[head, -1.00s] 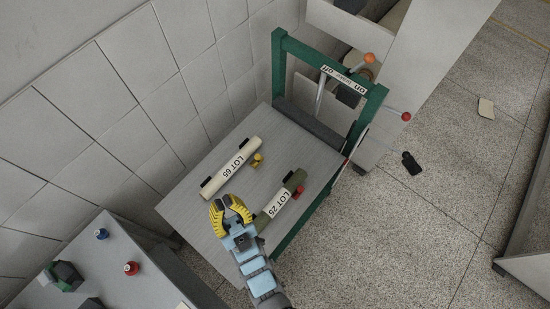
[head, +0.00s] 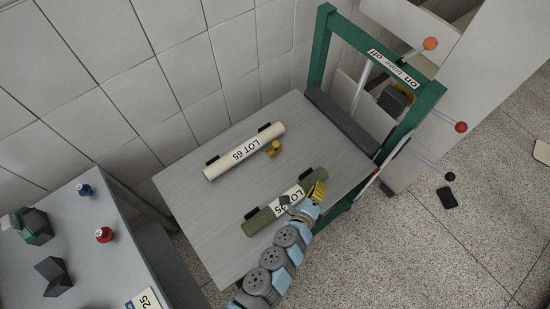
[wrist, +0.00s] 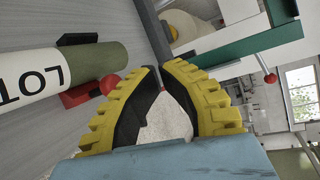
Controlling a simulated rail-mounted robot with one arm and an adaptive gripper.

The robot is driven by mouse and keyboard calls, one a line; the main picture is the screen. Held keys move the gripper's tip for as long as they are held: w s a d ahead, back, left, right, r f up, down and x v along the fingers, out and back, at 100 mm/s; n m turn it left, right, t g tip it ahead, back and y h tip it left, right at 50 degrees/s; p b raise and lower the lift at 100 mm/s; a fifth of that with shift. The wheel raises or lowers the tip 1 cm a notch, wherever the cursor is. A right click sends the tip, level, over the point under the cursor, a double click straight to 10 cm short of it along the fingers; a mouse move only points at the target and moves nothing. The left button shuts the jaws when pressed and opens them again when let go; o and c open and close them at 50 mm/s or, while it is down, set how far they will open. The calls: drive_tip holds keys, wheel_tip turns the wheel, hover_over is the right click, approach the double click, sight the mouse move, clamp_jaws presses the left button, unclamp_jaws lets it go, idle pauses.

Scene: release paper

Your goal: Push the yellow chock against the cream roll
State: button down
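The cream roll (head: 222,168), labelled LOT 65, lies on the grey table in the head view. The yellow chock (head: 273,152), with a round knob, sits close beside its near side towards the right end; I cannot tell if they touch. My gripper (head: 319,188) is over the right end of the green roll (head: 258,221), labelled LOT 25, away from the yellow chock. In the wrist view its yellow and black fingers (wrist: 161,66) are drawn together at the tips with nothing between them. The yellow chock and cream roll are not in the wrist view.
A red chock (wrist: 88,93) is beside the green roll. Black stops (head: 264,127) sit on the rolls' far sides. A green frame (head: 410,118) with ball-ended levers stands at the table's right end. The grey tabletop (head: 190,205) is clear at left. A side table (head: 95,260) holds small items.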

drive_tip(key=a+f+m+y+b, duration=0.1)
drive_tip(key=f, duration=0.1)
drive_tip(key=w+a+f+m+y+b, duration=0.1)
drive_tip(key=a+f+b, duration=0.1)
drive_tip(key=w+a+f+m+y+b, duration=0.1)
drive_tip(key=f+y, duration=0.1)
drive_tip(key=shift+w+a+m+b, duration=0.2)
drive_tip(key=shift+m+b, duration=0.1)
drive_tip(key=shift+m, duration=0.1)
drive_tip(key=a+m+y+b, duration=0.1)
drive_tip(key=a+m+t+y+b, duration=0.1)
drive_tip(key=a+y+b, duration=0.1)
drive_tip(key=w+a+y+b, duration=0.1)
drive_tip(key=a+b, duration=0.1)
drive_tip(key=shift+a+f+m+t+y, duration=0.2)
drive_tip(key=shift+m+t+y, duration=0.1)
drive_tip(key=shift+m+y, duration=0.1)
drive_tip(key=shift+w+a+r+m+y+b, duration=0.1)
drive_tip(key=shift+a+r+m+y+b, duration=0.25)
drive_tip(key=shift+a+r+y, duration=0.2)
drive_tip(key=b, duration=0.1)
approach(271, 153)
drive_tip(key=shift+w+a+r, duration=0.1)
drive_tip(key=shift+w+r, duration=0.25)
drive_tip(key=shift+w, duration=0.9)
drive_tip(key=shift+w+r, duration=0.3)
drive_tip(key=shift+w, duration=0.95)
drive_tip(key=shift+w+a+r, duration=0.1)
drive_tip(key=shift+w+r, duration=0.25)
drive_tip(key=shift+w, duration=0.9)
